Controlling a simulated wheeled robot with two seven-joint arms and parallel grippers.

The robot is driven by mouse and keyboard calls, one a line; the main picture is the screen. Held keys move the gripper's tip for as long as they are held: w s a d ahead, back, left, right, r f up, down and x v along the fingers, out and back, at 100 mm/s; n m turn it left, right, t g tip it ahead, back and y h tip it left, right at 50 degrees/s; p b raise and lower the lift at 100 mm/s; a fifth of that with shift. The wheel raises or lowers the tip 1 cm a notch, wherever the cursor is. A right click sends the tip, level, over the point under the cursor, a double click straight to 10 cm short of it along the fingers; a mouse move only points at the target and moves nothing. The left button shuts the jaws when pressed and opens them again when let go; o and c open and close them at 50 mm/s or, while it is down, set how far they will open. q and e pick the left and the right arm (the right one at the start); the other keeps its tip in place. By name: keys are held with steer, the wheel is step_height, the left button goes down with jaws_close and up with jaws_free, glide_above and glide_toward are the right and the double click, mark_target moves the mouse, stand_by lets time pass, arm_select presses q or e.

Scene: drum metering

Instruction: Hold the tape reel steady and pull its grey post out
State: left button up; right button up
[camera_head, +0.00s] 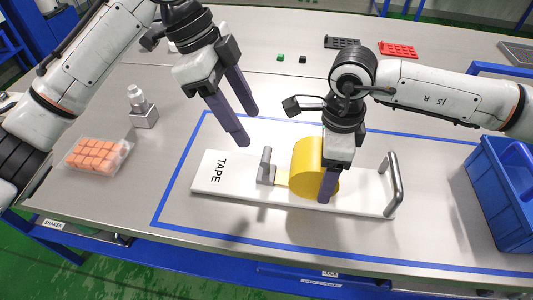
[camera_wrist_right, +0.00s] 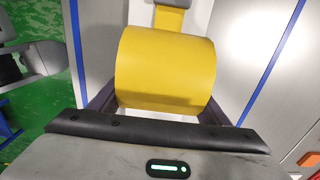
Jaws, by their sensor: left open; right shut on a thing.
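The yellow tape reel (camera_head: 306,165) lies on the white board marked TAPE (camera_head: 222,177). It also fills the middle of the right wrist view (camera_wrist_right: 165,65). A tape strip leads left from it toward an upright grey post (camera_head: 265,160) in a grey base on the board. My right gripper (camera_head: 327,187) is shut on the reel, one finger on each side in the wrist view. My left gripper (camera_head: 248,128) is open and empty, above and left of the post, not touching it.
A metal handle (camera_head: 394,184) stands at the board's right end. A blue bin (camera_head: 500,190) is at the right. A tray of orange blocks (camera_head: 98,156) and a metal shaker-like bottle (camera_head: 142,108) stand at the left. Blue tape lines frame the board.

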mark_target(265, 153)
arm_select(q)
steer(key=x, duration=1.1)
steer(key=shift+c, duration=0.3)
